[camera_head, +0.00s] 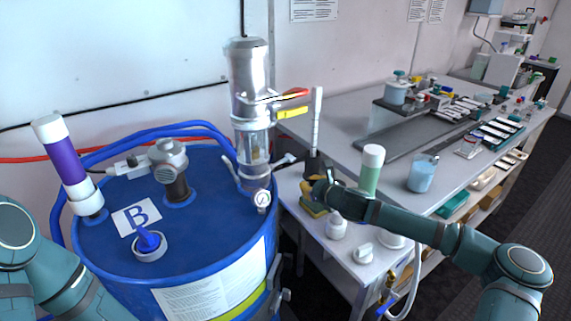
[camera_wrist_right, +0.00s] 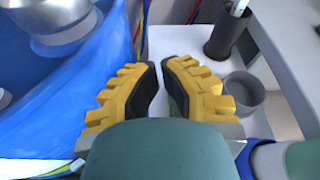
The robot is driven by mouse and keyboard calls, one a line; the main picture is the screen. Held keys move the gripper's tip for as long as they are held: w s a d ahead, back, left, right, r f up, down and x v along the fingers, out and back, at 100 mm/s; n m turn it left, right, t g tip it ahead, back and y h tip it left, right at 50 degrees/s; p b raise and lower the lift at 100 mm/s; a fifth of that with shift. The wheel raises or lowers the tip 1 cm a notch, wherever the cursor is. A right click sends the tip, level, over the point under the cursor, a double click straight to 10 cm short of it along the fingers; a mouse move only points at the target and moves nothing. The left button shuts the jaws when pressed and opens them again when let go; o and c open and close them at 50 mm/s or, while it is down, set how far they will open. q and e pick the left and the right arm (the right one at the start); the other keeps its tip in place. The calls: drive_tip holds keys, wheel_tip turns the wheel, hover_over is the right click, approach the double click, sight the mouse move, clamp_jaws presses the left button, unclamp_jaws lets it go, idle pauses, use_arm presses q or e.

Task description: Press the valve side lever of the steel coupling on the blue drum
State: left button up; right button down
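The steel coupling (camera_head: 248,85) stands upright on the blue drum (camera_head: 215,225). It has a red handle (camera_head: 293,93), a yellow handle (camera_head: 292,112), a small lever (camera_head: 285,160) pointing right and a round gauge (camera_head: 262,198) low down. I cannot tell for sure which one is the valve side lever. My right gripper (camera_head: 309,187) is right of the coupling, apart from it, over the small side table. In the right wrist view its yellow ridged fingers (camera_wrist_right: 160,78) are apart with nothing held. Blue drum top (camera_wrist_right: 60,95) shows left there. My left gripper is out of view.
A purple-banded cylinder (camera_head: 63,165), a grey fitting (camera_head: 170,165) and a blue cap (camera_head: 148,241) stand on the drum. A dark cup (camera_wrist_right: 232,35) and grey pot (camera_wrist_right: 243,92) are near my right gripper.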

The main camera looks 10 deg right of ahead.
sight(281, 163)
drive_tip(key=w+a+b, duration=0.1)
drive_tip(key=w+a, duration=0.2)
drive_tip(key=w, duration=0.5)
drive_tip(key=shift+w+r, duration=0.2)
drive_tip(key=shift+r, duration=0.2)
idle(0.3)
drive_tip(key=shift+a, duration=0.1)
drive_tip(key=shift+r, duration=0.1)
